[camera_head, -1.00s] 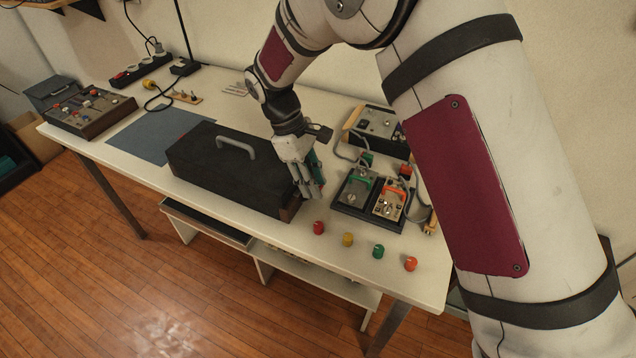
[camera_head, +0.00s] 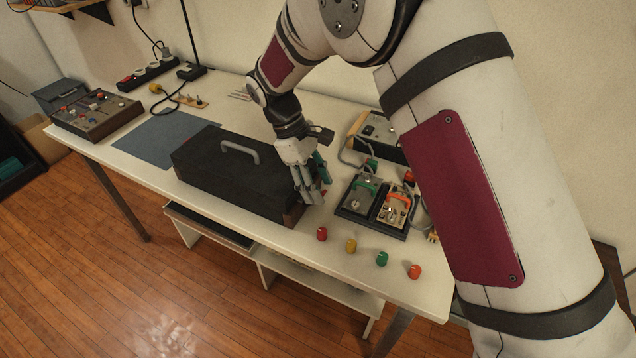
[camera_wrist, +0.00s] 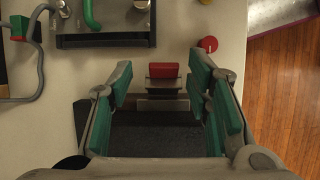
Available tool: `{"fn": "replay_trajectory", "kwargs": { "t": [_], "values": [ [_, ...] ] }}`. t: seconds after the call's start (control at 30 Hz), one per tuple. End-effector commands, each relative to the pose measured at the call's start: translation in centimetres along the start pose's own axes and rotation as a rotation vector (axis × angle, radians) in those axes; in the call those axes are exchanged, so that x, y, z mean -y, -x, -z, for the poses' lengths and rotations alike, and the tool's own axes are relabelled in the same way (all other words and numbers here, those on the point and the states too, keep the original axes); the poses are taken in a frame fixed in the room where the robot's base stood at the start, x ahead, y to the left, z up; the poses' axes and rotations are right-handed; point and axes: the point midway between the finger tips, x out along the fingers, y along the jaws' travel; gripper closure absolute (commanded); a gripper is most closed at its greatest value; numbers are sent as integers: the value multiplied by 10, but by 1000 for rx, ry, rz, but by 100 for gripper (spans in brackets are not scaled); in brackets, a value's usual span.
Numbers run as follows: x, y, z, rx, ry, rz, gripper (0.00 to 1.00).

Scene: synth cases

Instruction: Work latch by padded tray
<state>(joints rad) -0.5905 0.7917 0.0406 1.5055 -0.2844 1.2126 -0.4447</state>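A black case (camera_head: 215,178) with a grey handle lies on the bench. In the wrist view, a red latch tab (camera_wrist: 164,71) sits on a metal bracket at the end of the case (camera_wrist: 150,138). My gripper (camera_head: 315,198) is at that right end of the case. In the wrist view my gripper (camera_wrist: 160,80) is open, its green-padded fingers on either side of the latch, with gaps between pads and tab. A dark tray (camera_head: 371,226) holding two pedals, one with a green part and one with an orange part, stands to the right.
A red knob (camera_head: 322,234), yellow knob (camera_head: 351,246), green knob (camera_head: 382,258) and orange knob (camera_head: 414,272) stand along the bench's front edge. Grey cables run beside the tray. A blue mat (camera_head: 160,138) and a control box (camera_head: 95,117) lie to the left.

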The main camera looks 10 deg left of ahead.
Motion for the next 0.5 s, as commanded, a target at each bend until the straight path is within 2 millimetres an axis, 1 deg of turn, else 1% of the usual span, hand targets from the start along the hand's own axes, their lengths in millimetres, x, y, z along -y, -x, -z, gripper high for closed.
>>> {"fn": "replay_trajectory", "kwargs": {
  "t": [0.13,0.23,0.37,0.5],
  "values": [
    [1,3,1,0,2,1,55],
    [1,14,1,-1,3,1,55],
    [1,38,1,-3,2,0,55],
    [0,67,1,-4,1,-1,55]
  ]
}}
